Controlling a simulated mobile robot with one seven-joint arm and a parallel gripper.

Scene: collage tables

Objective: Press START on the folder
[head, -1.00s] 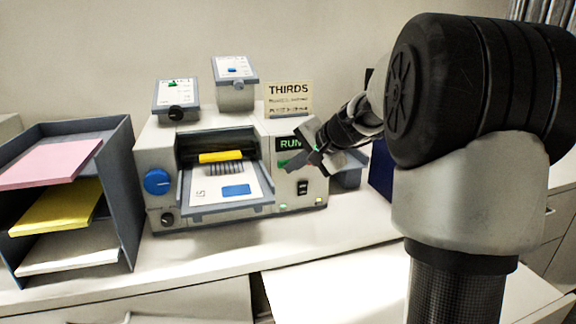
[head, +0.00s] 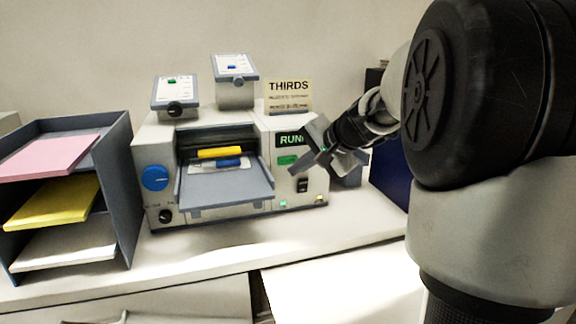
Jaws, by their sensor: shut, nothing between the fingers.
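The folder (head: 228,211) is a pale machine on the counter with a grey feed tray (head: 222,188) at its front. Its display (head: 290,140) reads "RUN", partly cut off by my gripper. A green button (head: 287,161) sits just below the display. My gripper (head: 322,155) is shut and empty, in front of the right part of the control panel, just right of the green button. Whether it touches the panel cannot be told. A sheet with a blue patch (head: 228,162) shows inside the slot below a yellow bar (head: 220,152).
A grey paper rack (head: 128,180) with pink, yellow and white sheets stands at the left. A "THIRDS" sign (head: 288,95) and two small grey units stand behind or on the folder. The counter in front is clear.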

